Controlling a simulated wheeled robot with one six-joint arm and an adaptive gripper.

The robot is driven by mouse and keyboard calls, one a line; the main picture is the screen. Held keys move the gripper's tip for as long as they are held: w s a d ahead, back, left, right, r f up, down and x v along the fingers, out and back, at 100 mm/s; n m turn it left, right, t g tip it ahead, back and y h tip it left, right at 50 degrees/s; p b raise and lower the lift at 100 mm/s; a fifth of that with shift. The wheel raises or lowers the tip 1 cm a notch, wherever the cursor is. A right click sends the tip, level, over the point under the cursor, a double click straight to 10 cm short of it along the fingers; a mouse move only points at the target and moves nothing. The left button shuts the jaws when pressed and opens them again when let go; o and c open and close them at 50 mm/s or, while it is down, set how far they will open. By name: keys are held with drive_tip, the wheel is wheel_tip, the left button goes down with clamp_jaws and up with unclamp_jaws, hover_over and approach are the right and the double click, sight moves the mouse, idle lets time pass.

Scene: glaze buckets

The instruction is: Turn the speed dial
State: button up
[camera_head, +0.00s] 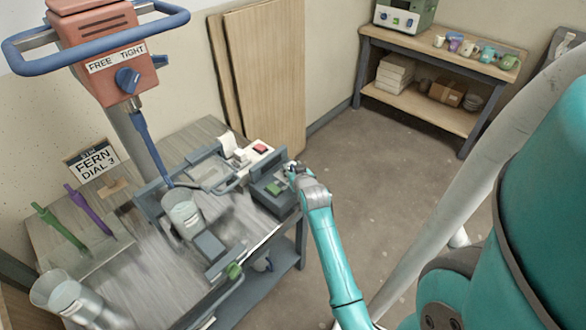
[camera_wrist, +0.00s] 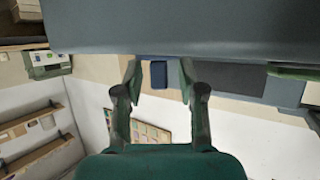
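A mixer head (camera_head: 105,50) stands at upper left. It carries a blue knob (camera_head: 127,78) under the label FREE TIGHT. A grey control box (camera_head: 270,203) with a green part sits on the bench's right edge. I cannot tell which part is the speed dial; no scale is readable. My gripper (camera_head: 293,170) is close to this box in the head view. In the wrist view its fingers (camera_wrist: 159,75) are open. A small dark blue block (camera_wrist: 158,75) shows between them, with a gap on each side. Whether the gripper touches the box is unclear.
A clear bucket (camera_head: 183,217) stands under the mixer shaft. Another bucket (camera_head: 68,297) is at lower left. A sign (camera_head: 91,160) reads FERN DIAL 3. A shelf (camera_head: 440,62) with cups stands at the back; open floor lies between.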

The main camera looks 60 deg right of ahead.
drive_tip(key=shift+w, duration=0.1)
clamp_jaws()
drive_tip(key=shift+f+m+g+h, duration=0.1)
drive_tip(key=shift+m+g+h, duration=0.2)
drive_tip(key=shift+m+g, duration=0.1)
drive_tip(key=shift+m+g+h, duration=0.3)
drive_tip(key=shift+m+g, duration=0.1)
drive_tip(key=shift+m, duration=0.1)
unclamp_jaws()
